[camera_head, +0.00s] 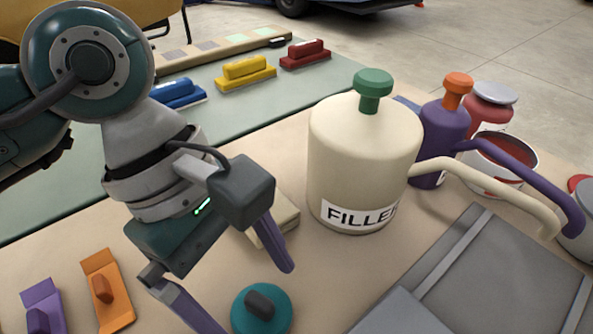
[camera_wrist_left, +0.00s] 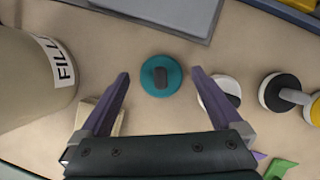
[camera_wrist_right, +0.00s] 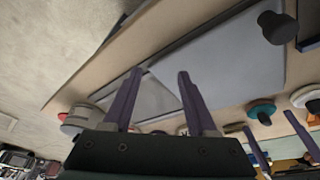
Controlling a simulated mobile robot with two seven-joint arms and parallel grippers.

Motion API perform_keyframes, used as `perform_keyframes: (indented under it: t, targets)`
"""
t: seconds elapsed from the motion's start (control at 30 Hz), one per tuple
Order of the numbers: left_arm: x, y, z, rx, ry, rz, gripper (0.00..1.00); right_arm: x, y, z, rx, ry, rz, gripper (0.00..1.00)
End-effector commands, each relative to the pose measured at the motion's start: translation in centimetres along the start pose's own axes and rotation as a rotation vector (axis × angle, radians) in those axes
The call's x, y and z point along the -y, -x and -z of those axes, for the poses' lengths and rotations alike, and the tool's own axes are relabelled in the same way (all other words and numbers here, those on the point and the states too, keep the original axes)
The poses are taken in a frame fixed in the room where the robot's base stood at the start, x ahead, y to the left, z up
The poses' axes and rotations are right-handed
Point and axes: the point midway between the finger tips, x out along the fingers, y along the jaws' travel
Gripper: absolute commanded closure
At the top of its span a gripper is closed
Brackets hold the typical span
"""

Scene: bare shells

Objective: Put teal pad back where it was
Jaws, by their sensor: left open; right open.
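The teal pad (camera_head: 262,312) is a round disc with a dark grip on top, lying on the beige tabletop at the bottom of the head view. In the left wrist view the pad (camera_wrist_left: 150,87) sits between and beyond the fingertips. My left gripper (camera_head: 252,299) is open and empty, pointing down above the pad, apparently without touching it. In the right wrist view the pad (camera_wrist_right: 262,111) shows small at the right, close to my left gripper's purple fingers. My right gripper (camera_wrist_right: 159,73) is open and empty, with the grey panel in front of it; the head view does not show it.
A cream FILLER bottle (camera_head: 364,155) with a long spout stands right of my left gripper. A purple bottle (camera_head: 443,135) and red tin (camera_head: 500,170) stand behind it. A grey panel (camera_head: 480,265) lies at right. Orange (camera_head: 108,290) and purple (camera_head: 42,302) scrapers lie at left.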

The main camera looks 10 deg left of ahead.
Motion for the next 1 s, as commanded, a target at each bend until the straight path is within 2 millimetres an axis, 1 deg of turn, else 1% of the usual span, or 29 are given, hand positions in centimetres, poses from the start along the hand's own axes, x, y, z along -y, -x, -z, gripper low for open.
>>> perform_keyframes:
  t: [0.03, 0.2, 0.3, 0.4, 0.5, 0.6, 1.0]
  targets:
    - [-0.1, 1.4, 0.1, -0.005, -0.002, -0.004, 0.0, 0.0, 0.2, 0.1, 0.0, 0.001, -0.001, 0.42]
    - [-0.1, 5.3, 0.1, -0.004, -0.002, -0.004, 0.0, -0.1, 0.4, 0.1, 0.0, 0.002, -0.001, 0.42]
    - [-0.1, 7.2, 0.0, -0.004, -0.002, -0.004, 0.0, -0.1, 0.5, 0.2, 0.0, 0.002, -0.001, 0.42]
    - [-0.1, 8.5, 0.0, -0.002, -0.001, -0.001, 0.0, -0.1, 0.5, 0.2, 0.0, 0.001, -0.001, 0.42]
    - [0.0, 9.3, 0.0, 0.0, -0.001, 0.0, 0.0, 0.0, 0.5, 0.2, 0.0, 0.001, -0.001, 0.42]
    - [0.0, 9.6, 0.0, -0.001, -0.001, 0.002, 0.0, 0.0, 0.5, 0.2, 0.0, 0.001, 0.0, 0.42]
    - [0.0, 9.5, 0.0, 0.0, 0.0, 0.002, 0.0, 0.1, 0.5, 0.2, 0.0, -0.004, 0.004, 0.42]
